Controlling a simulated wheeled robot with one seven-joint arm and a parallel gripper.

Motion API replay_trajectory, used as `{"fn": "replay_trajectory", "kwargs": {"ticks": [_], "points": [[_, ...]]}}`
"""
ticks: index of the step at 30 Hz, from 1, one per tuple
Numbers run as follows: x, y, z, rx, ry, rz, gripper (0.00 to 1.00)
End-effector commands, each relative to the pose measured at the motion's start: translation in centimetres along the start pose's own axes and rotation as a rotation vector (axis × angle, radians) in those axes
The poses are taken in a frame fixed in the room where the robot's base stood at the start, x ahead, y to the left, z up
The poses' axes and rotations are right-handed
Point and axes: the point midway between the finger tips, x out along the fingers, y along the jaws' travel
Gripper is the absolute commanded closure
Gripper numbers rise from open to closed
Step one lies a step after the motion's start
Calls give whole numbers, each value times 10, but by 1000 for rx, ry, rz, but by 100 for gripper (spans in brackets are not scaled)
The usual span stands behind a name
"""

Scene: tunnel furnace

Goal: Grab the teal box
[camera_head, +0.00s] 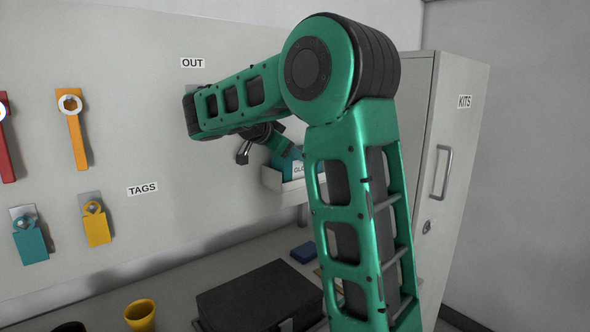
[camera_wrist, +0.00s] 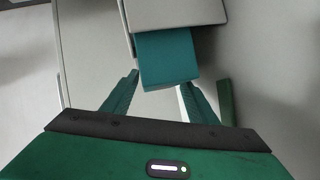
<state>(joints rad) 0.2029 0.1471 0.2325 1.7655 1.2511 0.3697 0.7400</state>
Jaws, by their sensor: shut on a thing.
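The teal box (camera_wrist: 165,58) is in the upper middle of the wrist view, with one end coming out from under a pale holder (camera_wrist: 180,14). My gripper (camera_wrist: 160,83) has a finger on each side of the near end of the box and is shut on it. In the head view the teal box (camera_head: 285,162) sits in a pale wall holder (camera_head: 291,190) with a partly hidden label. My arm hides part of the holder, and the contact of the fingers with the box is not clear there.
A grey cabinet (camera_head: 449,160) marked KITS stands at the right. Tags and tools hang on the wall panel (camera_head: 140,100) at the left. Below are a dark case (camera_head: 260,296), a yellow cup (camera_head: 140,315) and a small blue item (camera_head: 304,252).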

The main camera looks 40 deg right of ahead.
Motion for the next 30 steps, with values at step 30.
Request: {"fn": "replay_trajectory", "kwargs": {"ticks": [30], "points": [[-50, -35, -87, 3, -1, -1, 100]]}}
